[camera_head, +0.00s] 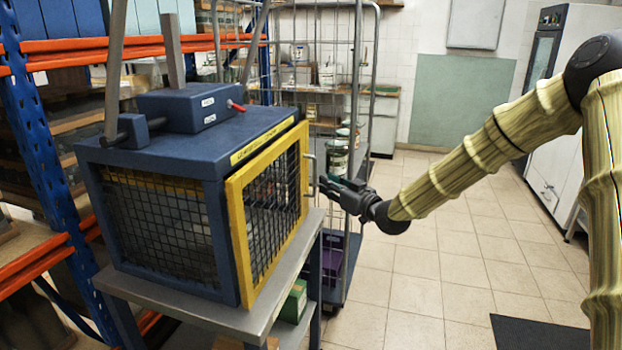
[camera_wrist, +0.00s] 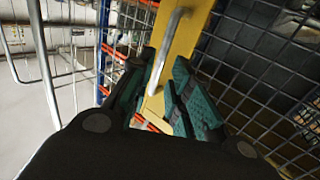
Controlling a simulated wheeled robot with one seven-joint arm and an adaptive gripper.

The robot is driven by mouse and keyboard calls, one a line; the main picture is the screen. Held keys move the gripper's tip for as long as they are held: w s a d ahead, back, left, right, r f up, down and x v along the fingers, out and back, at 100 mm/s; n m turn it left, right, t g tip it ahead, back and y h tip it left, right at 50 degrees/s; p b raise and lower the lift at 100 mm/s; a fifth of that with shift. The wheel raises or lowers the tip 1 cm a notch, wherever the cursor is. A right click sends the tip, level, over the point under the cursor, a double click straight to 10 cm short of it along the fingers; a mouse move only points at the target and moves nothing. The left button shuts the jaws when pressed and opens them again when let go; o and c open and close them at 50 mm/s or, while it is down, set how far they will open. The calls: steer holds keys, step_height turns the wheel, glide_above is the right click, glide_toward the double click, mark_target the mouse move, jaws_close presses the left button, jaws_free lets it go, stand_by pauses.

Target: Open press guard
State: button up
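The press guard (camera_head: 236,238) is a yellow-framed mesh door on the front of the blue press (camera_head: 170,160). It looks shut against the press body. Its silver bar handle (camera_head: 312,172) stands upright on the frame's right edge. In the wrist view the handle (camera_wrist: 172,45) runs down the yellow frame (camera_wrist: 190,40) into the space between my fingers. My gripper (camera_head: 330,187) is at the handle's right side; in the wrist view my gripper (camera_wrist: 158,98) is open, with teal pads on either side of the handle's lower part. I cannot tell whether the pads touch it.
The press stands on a grey metal table (camera_head: 205,315). A wire cage trolley (camera_head: 357,120) is close behind my gripper. Blue and orange shelving (camera_head: 45,120) is at the left. The tiled floor (camera_head: 440,265) to the right is clear, with a dark mat (camera_head: 540,335) in front.

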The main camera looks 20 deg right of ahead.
mark_target(315, 178)
steer(key=x, duration=0.7)
steer(key=shift+w, duration=0.1)
steer(key=shift+c, duration=0.4)
jaws_close()
steer(key=shift+a, duration=0.25)
steer(key=shift+d+f, duration=0.1)
steer(key=shift+d, duration=0.05)
